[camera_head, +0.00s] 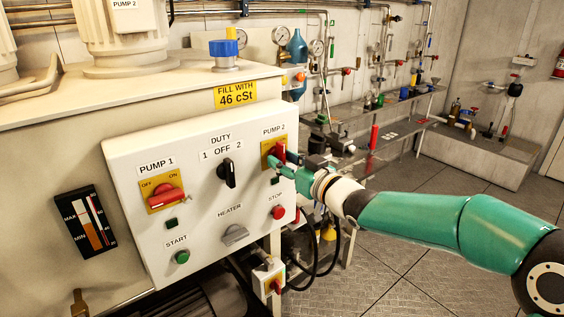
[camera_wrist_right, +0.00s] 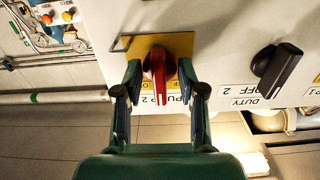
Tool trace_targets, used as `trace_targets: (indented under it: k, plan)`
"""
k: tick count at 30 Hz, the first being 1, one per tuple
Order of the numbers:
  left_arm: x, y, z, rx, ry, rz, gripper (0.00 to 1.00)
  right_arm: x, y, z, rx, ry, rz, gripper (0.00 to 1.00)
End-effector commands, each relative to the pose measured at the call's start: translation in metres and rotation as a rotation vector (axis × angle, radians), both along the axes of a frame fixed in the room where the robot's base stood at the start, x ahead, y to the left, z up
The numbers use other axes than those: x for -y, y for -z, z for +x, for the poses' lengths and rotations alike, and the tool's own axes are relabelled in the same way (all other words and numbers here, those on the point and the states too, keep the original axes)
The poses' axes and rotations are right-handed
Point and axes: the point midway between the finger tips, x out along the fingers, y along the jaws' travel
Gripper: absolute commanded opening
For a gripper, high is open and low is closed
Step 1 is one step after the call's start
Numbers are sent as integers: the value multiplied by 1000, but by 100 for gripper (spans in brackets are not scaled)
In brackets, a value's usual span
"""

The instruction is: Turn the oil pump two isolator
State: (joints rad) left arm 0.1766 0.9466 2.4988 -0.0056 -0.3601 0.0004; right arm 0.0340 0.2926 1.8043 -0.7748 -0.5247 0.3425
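The oil pump two isolator is a red rotary handle (camera_head: 276,151) on a yellow plate under the label PUMP 2, at the upper right of the white control panel (camera_head: 205,148). In the right wrist view the red handle (camera_wrist_right: 159,72) stands upright in the picture, partly over its yellow plate. My right gripper (camera_head: 281,164) is at the handle. In its wrist view the fingers (camera_wrist_right: 160,78) are open, one on each side of the handle, with a visible gap on both sides. The gripper hides part of the handle and plate in the head view. My left gripper is not in view.
The panel also has the red PUMP 1 isolator (camera_head: 165,197), the black DUTY switch (camera_head: 229,173), the grey HEATER knob (camera_head: 235,235), the green START button (camera_head: 182,257) and the red STOP button (camera_head: 278,212). Pipes and gauges line the wall right of it.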

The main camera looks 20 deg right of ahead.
Motion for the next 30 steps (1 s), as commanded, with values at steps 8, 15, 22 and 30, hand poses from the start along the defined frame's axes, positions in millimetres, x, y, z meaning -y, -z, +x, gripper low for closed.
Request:
trace_targets:
  k: [8, 15, 22, 30]
  plan:
    - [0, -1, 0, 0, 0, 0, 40, 2, -3, -4, 6, 0, 0, 40]
    - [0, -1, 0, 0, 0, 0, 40, 14, -4, -36, 7, 3, 0, 40]
    - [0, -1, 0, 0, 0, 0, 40, 30, -3, -81, 5, 3, 0, 40]
    - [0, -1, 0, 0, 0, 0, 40, 40, -1, -112, 3, 1, -1, 40]
